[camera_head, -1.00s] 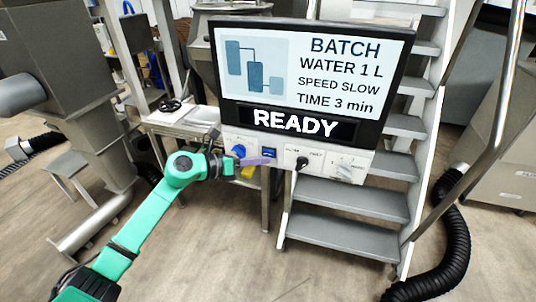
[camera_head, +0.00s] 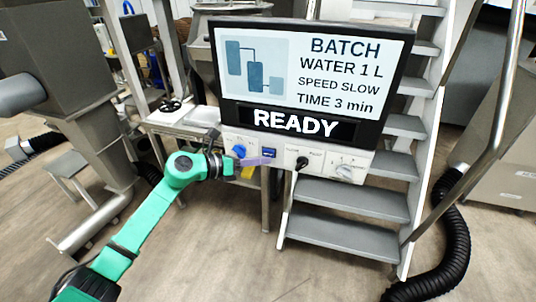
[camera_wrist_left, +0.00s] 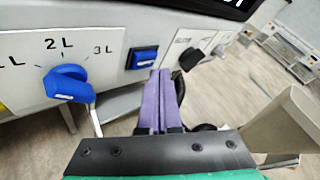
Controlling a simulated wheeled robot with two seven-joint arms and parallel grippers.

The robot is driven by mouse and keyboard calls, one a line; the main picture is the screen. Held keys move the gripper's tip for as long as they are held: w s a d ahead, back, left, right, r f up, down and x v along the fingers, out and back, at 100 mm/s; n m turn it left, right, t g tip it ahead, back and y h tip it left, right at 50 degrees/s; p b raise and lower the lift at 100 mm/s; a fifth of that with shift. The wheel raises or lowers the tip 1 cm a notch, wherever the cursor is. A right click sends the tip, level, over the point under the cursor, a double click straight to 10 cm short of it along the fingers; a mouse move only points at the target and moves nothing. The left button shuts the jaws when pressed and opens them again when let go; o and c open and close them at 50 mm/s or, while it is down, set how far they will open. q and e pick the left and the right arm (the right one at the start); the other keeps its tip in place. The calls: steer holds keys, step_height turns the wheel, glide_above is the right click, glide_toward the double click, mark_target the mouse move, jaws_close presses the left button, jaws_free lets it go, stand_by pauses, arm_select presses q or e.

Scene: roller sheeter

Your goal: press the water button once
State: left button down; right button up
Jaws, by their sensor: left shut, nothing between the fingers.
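The water button (camera_head: 269,153) is a small blue square with a white mark on the white control panel (camera_head: 283,139) under the screen. It shows larger in the left wrist view (camera_wrist_left: 143,57). A blue rotary knob (camera_wrist_left: 68,84) with litre marks around it sits to its left. My left gripper (camera_head: 270,160) has purple fingers, closed together and empty. In the left wrist view the fingertips (camera_wrist_left: 159,73) point at the panel just below and right of the button. I cannot tell whether they touch the panel. My right gripper is not in view.
The screen (camera_head: 312,75) above the panel reads BATCH, WATER 1 L, SPEED SLOW, TIME 3 min, READY. A black knob (camera_head: 302,162) and a light-coloured knob (camera_head: 344,172) sit farther right. Metal stairs (camera_head: 350,198) stand behind on the right. The floor in front is clear.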

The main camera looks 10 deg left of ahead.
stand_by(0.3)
arm_select(q)
steer(key=shift+w, duration=0.45)
steer(key=shift+w+b, duration=0.45)
steer(key=shift+b, duration=0.1)
stand_by(0.4)
steer(key=shift+s+r, duration=0.1)
steer(key=shift+s, duration=0.8)
steer(key=s, duration=0.5)
steer(key=shift+a+p, duration=0.15)
steer(key=shift+p, duration=0.2)
steer(key=shift+w, duration=0.1)
stand_by(0.4)
